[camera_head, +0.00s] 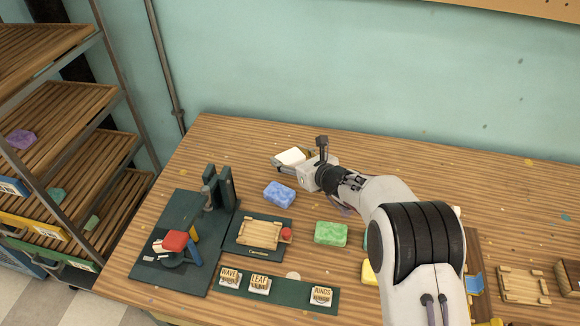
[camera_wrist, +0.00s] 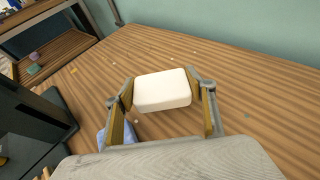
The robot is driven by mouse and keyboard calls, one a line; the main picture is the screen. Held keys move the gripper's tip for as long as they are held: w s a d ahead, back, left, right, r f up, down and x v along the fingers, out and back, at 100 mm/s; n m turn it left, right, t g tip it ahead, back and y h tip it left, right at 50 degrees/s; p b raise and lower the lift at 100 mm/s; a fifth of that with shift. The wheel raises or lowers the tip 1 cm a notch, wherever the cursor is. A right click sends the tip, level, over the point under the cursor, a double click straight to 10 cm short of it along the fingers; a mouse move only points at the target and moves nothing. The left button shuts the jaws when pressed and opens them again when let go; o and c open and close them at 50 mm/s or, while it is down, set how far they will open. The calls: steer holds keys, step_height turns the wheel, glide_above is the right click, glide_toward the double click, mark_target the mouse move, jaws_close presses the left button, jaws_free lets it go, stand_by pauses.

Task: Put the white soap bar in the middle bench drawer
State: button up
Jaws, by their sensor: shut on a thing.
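The white soap bar (camera_head: 291,156) is a plain cream-white block at the back of the bench in the head view. My gripper (camera_head: 288,160) is shut on it, with the fingers on its two short ends. In the wrist view the soap bar (camera_wrist: 162,91) sits between the two fingertips (camera_wrist: 162,97). I cannot tell whether it touches the bench top or hangs just above it. The middle bench drawer does not show in either view.
A blue soap (camera_head: 279,194) lies close in front of my gripper, and a green soap (camera_head: 331,233) farther front. A dark green stand (camera_head: 184,245) and a small press board (camera_head: 259,234) stand at left. A shelf rack (camera_head: 60,110) is beyond the bench's left edge. The back right bench is clear.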

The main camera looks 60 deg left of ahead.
stand_by(0.3)
steer(key=shift+f, duration=1.85)
steer(key=shift+f, duration=0.1)
steer(key=o, duration=1)
steer(key=shift+d+r, duration=0.35)
steer(key=shift+d, duration=0.2)
steer(key=shift+v, duration=5.4)
steer(key=shift+f, duration=0.1)
